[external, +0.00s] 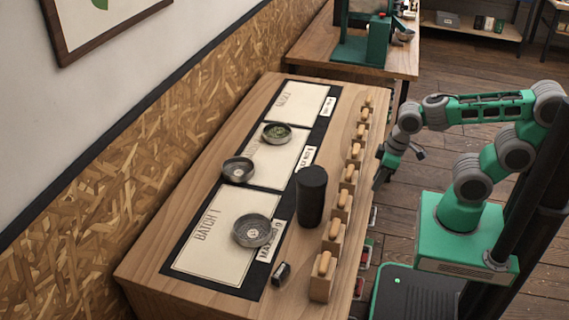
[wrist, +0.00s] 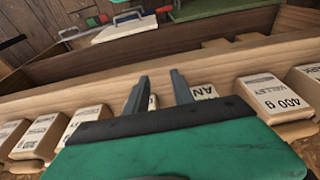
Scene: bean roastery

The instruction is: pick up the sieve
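Three shallow round metal pieces lie on the table in the external view. The largest, a grey mesh-like round piece (external: 252,231) on the BATCH 1 sheet, looks most like the sieve. A smaller dark round dish (external: 238,169) lies at the sheets' left edge, and a dish with greenish contents (external: 277,134) lies farther back. I cannot make out their bottoms clearly. My gripper (external: 381,176) hangs beside the table's right edge, well apart from all three. In the wrist view, my gripper (wrist: 159,90) has its two fingers apart with nothing between them. No sieve shows there.
A black cylinder (external: 311,196) stands beside the mesh piece. A small dark object (external: 281,273) lies near the front.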

